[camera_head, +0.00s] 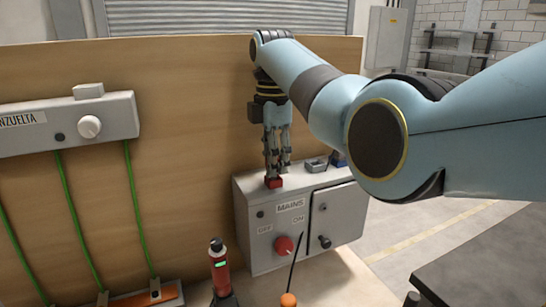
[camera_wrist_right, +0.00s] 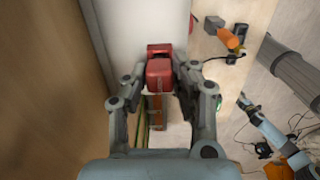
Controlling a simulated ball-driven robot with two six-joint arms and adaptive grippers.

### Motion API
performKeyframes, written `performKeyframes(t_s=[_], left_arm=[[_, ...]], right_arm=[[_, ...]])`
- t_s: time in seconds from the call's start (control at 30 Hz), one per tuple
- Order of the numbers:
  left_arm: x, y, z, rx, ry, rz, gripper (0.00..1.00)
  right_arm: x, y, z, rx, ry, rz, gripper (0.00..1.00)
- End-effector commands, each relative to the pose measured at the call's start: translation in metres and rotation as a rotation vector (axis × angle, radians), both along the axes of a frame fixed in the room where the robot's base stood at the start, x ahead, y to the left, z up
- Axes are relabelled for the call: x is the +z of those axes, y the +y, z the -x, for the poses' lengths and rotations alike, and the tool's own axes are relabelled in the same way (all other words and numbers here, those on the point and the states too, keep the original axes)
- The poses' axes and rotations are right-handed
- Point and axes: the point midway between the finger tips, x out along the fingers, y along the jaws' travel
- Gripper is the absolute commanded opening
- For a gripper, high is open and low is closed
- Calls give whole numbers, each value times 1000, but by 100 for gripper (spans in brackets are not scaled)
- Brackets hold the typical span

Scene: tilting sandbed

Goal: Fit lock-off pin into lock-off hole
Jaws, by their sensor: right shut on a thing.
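My right gripper (camera_head: 273,178) points down over the top left edge of the grey MAINS box (camera_head: 262,258). It is shut on a small red block-like piece (camera_head: 273,183), which looks like the lock-off pin. In the right wrist view, the red piece (camera_wrist_right: 159,72) sits between the two fingertips (camera_wrist_right: 160,80). Any shaft below it is hidden, and I cannot tell whether it touches the box. A dark round spot (camera_head: 260,214) on the box front, above OFF, may be the lock-off hole. My left gripper cannot be made out.
The box has a red knob (camera_head: 284,246) and a black knob (camera_head: 325,242). Grey and blue items (camera_head: 317,164) lie on its top. A red device (camera_head: 218,268) and an orange-topped piece (camera_head: 288,299) stand in front. A wooden panel (camera_head: 180,110) rises behind.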

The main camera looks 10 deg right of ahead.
Motion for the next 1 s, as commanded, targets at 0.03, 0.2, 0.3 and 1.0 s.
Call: performKeyframes(t_s=[0.03, 0.2, 0.3, 1.0], left_arm=[[0, 0, 0, 0, 0, 0, 40], [0, 0, 0, 0, 0, 0, 40], [0, 0, 0, 0, 0, 0, 40], [0, 0, 0, 0, 1, 0, 40]], right_arm=[[-1, 0, 0, 0, 0, 0, 0], [-1, 0, 0, 0, 0, 0, 0], [-1, 0, 0, 0, 0, 0, 0], [-15, 0, 1, 0, 2, 0, 27]])
